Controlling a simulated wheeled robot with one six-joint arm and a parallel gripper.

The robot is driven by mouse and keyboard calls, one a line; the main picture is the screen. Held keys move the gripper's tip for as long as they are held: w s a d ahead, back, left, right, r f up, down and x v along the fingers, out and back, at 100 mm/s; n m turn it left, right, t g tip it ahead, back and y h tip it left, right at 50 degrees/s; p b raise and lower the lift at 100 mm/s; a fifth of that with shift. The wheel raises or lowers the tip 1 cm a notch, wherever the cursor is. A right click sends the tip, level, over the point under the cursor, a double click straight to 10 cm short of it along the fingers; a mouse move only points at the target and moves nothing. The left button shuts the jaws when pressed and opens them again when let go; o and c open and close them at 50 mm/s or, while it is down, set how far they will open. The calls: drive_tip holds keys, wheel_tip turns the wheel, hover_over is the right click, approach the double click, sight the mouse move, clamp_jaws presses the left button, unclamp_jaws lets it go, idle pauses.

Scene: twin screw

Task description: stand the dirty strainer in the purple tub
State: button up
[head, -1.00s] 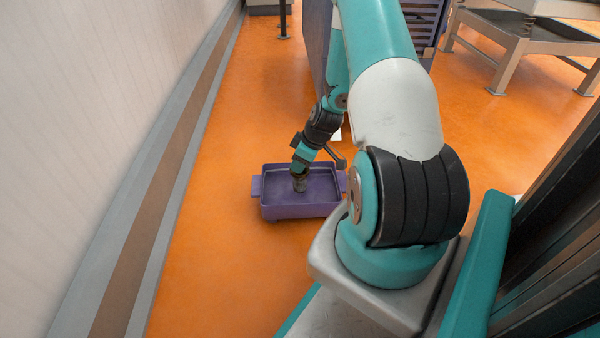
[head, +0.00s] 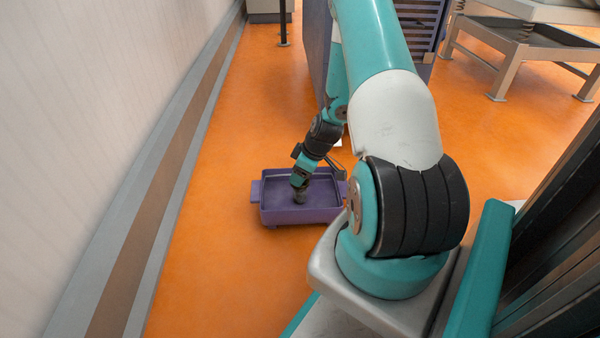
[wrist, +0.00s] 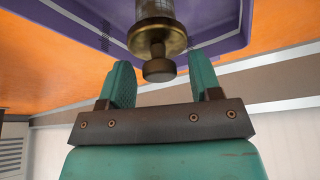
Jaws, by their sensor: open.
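The purple tub (head: 283,216) sits on the orange floor in the head view, and its wall also shows at the top of the wrist view (wrist: 75,22). The dirty strainer (wrist: 157,38) is a cylinder with a brassy collar and a knob at its near end. It stands in the tub, its far end cut off by the wrist view's top edge. In the head view the strainer (head: 300,197) is small below my gripper (head: 299,184). In the wrist view my gripper (wrist: 164,82) is open, its two teal fingers apart on either side of the knob, with gaps visible.
A pale wall (head: 110,90) with a grey and brown skirting runs along the left. A purple cabinet (head: 318,50) stands behind my arm, and a metal stand (head: 510,55) is at the back right. The orange floor left of the tub is clear.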

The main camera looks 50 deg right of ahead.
drive_tip(key=p+v, duration=0.7)
drive_tip(key=v, duration=0.3)
drive_tip(key=w+a+r+n+g+y, duration=0.1)
drive_tip(key=w+a+r, duration=0.2)
drive_tip(key=a+r, duration=0.65)
drive_tip(key=w+a+r+n+y, duration=0.1)
drive_tip(key=w+a+r, duration=0.2)
drive_tip(key=a+r, duration=0.7)
drive_tip(key=s+a+r+g, duration=0.1)
drive_tip(key=s+a+r, duration=0.2)
drive_tip(key=a, duration=0.3)
drive_tip(key=s+a+r+g, duration=0.1)
drive_tip(key=s+a+r, duration=0.15)
drive_tip(key=a, duration=0.45)
drive_tip(key=s+a+r, duration=0.3)
drive_tip(key=s, duration=0.3)
drive_tip(key=s+a+r+n+g, duration=0.1)
drive_tip(key=s+a+r, duration=0.2)
drive_tip(key=s, duration=0.3)
drive_tip(key=shift+a+r+y+p, duration=0.2)
drive_tip(key=shift+a+y+p, duration=0.2)
drive_tip(key=shift+a, duration=0.25)
drive_tip(key=shift+s, duration=0.1)
